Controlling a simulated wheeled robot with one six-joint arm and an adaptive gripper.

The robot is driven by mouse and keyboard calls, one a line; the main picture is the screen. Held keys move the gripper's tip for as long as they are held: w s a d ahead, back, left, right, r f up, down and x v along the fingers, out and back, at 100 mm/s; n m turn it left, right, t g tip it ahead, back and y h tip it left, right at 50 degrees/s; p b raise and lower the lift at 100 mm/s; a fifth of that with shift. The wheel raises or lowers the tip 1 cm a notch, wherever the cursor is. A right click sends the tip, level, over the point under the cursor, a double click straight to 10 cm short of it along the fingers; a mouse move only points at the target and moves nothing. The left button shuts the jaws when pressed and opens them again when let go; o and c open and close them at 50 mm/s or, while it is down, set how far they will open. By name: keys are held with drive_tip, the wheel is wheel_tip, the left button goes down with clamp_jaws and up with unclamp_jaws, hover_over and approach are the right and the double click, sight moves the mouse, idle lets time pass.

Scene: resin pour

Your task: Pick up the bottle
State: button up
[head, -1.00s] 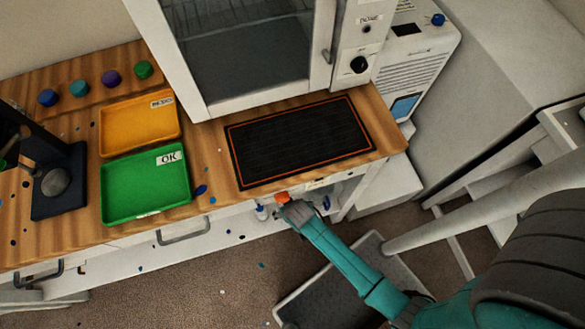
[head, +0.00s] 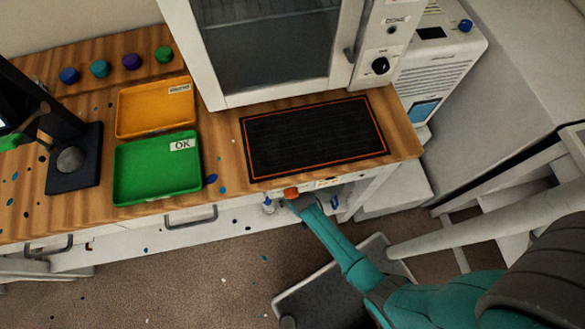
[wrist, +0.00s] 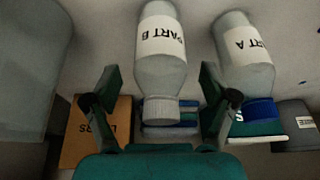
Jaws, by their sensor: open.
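In the wrist view, a pale grey bottle labelled PART B (wrist: 160,70) hangs head-down in the picture, its ribbed cap toward my gripper. A second, similar bottle labelled PART A (wrist: 243,65) is to its right. My gripper (wrist: 160,98) is open, with one dark finger on each side of the PART B bottle's lower part in the picture.
The wrist view shows a brown box (wrist: 85,140) at left, stacked blue items (wrist: 170,128) and a grey box (wrist: 293,125) at right.

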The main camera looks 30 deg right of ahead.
drive_tip(key=shift+x, duration=0.85)
drive_tip(key=c, duration=1.4)
drive_tip(key=shift+r, duration=0.2)
